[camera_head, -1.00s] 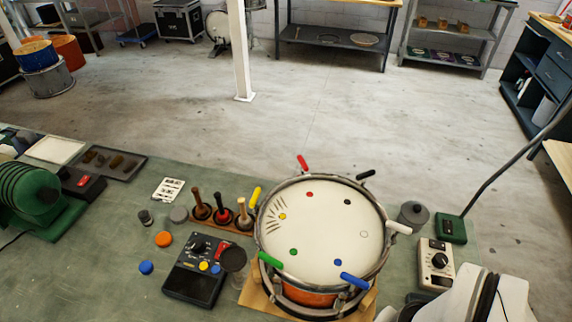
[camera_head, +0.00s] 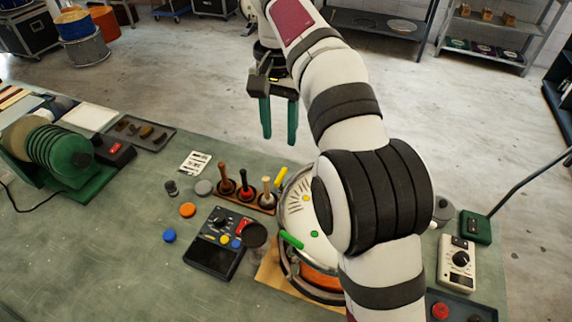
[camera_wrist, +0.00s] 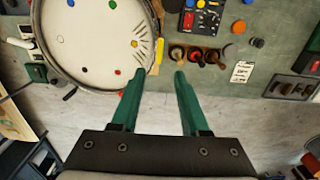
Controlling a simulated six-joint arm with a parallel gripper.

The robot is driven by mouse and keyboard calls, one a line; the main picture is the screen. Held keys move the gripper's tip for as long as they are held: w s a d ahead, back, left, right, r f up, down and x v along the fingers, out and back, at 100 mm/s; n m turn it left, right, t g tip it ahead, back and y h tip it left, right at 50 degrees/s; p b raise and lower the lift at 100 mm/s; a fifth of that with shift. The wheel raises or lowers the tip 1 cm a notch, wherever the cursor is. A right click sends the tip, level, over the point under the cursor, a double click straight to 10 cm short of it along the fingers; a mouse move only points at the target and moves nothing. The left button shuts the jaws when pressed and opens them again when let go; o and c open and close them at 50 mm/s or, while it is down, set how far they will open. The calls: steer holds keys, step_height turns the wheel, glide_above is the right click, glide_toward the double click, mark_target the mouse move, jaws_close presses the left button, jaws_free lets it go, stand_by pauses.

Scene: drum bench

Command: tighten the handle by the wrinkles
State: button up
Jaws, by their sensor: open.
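The drum (camera_head: 298,222) has a white head; my arm hides its right part in the head view. In the wrist view the drum (camera_wrist: 95,35) is upper left. Dark wrinkles (camera_wrist: 145,44) fan out beside the yellow dot (camera_wrist: 134,43) near the rim. The yellow handle (camera_head: 281,178) is at the rim by the wrinkles, and it also shows in the wrist view (camera_wrist: 160,50). My gripper (camera_head: 279,136) is open and empty, above and apart from the yellow handle. Its green fingers (camera_wrist: 159,74) point toward that side.
A rack of upright mallets (camera_head: 245,190) stands close left of the yellow handle. A dark control box (camera_head: 215,243) with knobs is further left. A grey meter (camera_head: 457,262) sits right of the drum. The bench front left is mostly clear.

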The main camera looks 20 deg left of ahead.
mark_target(281, 175)
step_height(281, 175, down, 13)
steer(key=shift+r, duration=0.1)
jaws_close()
steer(key=shift+d, duration=0.1)
